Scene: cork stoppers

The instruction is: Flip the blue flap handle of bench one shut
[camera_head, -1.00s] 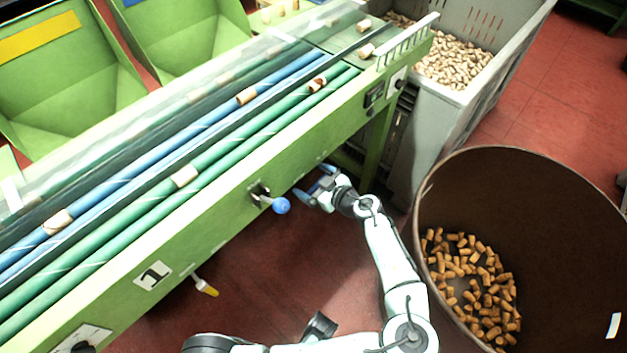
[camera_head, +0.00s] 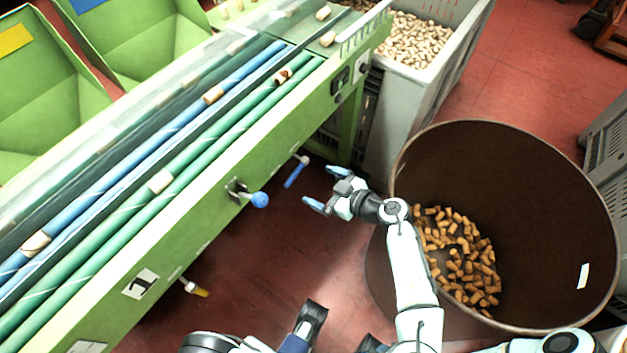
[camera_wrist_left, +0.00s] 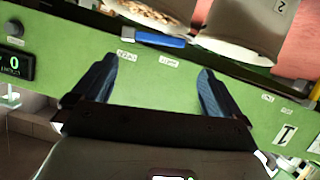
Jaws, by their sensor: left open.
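The green bench one (camera_head: 290,135) runs diagonally, with its number plate 1 (camera_head: 140,284) on the front. The blue flap handle (camera_head: 295,172) sticks out below the front's lower edge, pointing down and left. In the left wrist view, a blue bar (camera_wrist_left: 160,38) at the panel edge looks like the same handle, lying beyond the gap between the fingers. My left gripper (camera_head: 322,191) is open and empty, to the right of the handle and apart from it. Its two blue fingers (camera_wrist_left: 155,92) are spread wide in the wrist view.
A blue ball lever (camera_head: 260,199) projects from the bench front, left of my gripper. A yellow handle (camera_head: 195,288) is farther left. A large brown barrel (camera_head: 540,170) with corks stands close on the right. A grey crate (camera_head: 400,120) stands behind. Red floor lies open below.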

